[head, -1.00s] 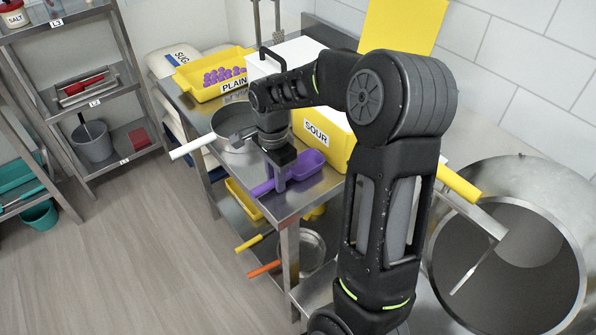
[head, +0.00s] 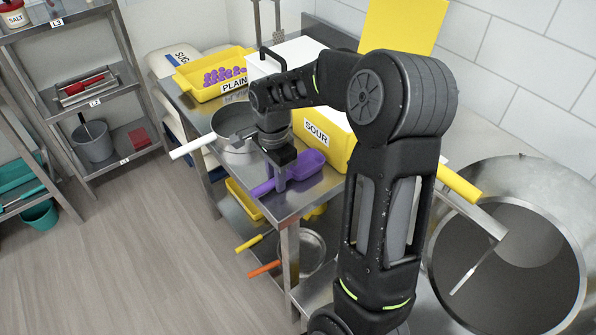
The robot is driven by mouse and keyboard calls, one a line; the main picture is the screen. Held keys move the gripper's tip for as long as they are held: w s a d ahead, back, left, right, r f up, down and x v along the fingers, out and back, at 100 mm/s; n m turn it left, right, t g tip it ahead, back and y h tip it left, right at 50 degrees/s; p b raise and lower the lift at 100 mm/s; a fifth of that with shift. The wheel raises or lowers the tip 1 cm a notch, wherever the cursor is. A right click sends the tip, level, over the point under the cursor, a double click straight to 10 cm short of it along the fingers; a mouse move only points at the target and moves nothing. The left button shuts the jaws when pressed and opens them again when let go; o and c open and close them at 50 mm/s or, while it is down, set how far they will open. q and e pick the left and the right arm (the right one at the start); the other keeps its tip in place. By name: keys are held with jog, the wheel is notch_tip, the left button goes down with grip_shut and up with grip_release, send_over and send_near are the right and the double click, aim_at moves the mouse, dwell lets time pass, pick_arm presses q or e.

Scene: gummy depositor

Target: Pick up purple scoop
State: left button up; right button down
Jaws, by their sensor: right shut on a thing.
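The purple scoop (head: 309,163) lies on the steel table (head: 296,204) near its front corner, in front of the yellow SOUR bin. Its handle points to the left and its bowl to the right. My right gripper (head: 280,183) reaches down from above and is shut on the scoop between handle and bowl. The fingertips are small and partly dark in this view. I cannot tell whether the scoop is touching the tabletop or slightly above it. My left gripper is not in view.
A pot with a white handle (head: 190,148) stands just left of the gripper. The yellow SOUR bin (head: 335,149) is behind the scoop. A yellow PLAIN bin (head: 190,88) with purple gummies is at the back left. A large steel kettle (head: 560,210) is at the right.

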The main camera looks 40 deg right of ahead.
jog(key=shift+r, duration=0.15)
notch_tip(320, 180, up, 18)
jog(key=p, duration=0.2)
dwell(0.5)
dwell(0.4)
jog(key=c, duration=1.8)
grip_release()
grip_shut()
